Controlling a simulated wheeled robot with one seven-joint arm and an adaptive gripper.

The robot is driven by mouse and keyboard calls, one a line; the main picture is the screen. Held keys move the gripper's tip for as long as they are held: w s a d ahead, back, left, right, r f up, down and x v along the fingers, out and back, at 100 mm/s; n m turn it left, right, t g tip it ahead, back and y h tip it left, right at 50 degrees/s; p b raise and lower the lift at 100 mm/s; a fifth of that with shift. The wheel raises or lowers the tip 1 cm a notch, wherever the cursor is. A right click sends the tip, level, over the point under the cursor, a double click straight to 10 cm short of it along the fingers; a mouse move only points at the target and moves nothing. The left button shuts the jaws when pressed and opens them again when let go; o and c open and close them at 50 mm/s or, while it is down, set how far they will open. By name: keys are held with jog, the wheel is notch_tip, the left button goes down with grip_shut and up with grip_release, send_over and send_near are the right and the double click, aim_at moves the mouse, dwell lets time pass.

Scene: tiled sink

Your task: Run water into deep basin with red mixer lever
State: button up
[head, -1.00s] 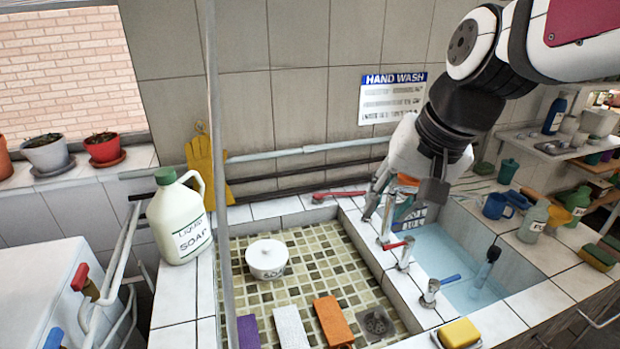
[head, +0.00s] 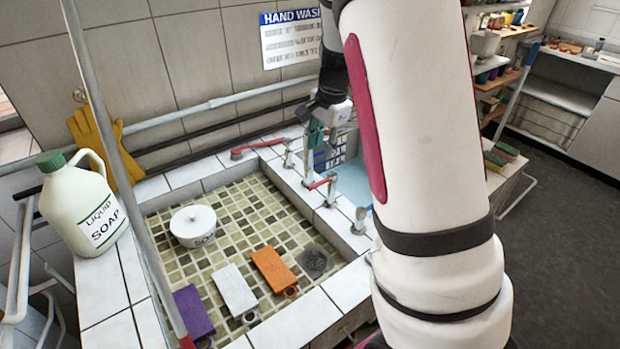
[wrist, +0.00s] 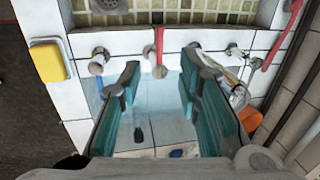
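The red mixer lever (head: 322,183) sits on a metal tap on the white-tiled ledge between the two basins. My gripper (wrist: 160,65) is open, with teal pads on both fingers and nothing held. The deep basin (wrist: 165,105) with its pale blue interior lies beneath it. In the head view my arm hides much of the deep basin (head: 352,180) and part of my gripper (head: 318,145).
A blue-levered tap (wrist: 97,67) stands left of the red lever in the wrist view. Another tap (wrist: 233,50) stands right. A longer red handle (head: 250,147) lies farther back. A yellow sponge (wrist: 47,62) is on the rim. A soap jug (head: 85,210) stands left.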

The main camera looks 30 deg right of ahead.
aim_at(314, 185)
jog(key=w+f, duration=0.1)
jog(key=f, duration=0.3)
jog(key=w+f, duration=0.1)
jog(key=f, duration=0.9)
jog(key=shift+w+d+p, duration=0.1)
jog(key=shift+w+p, duration=0.2)
jog(key=shift+w, duration=0.1)
grip_shut()
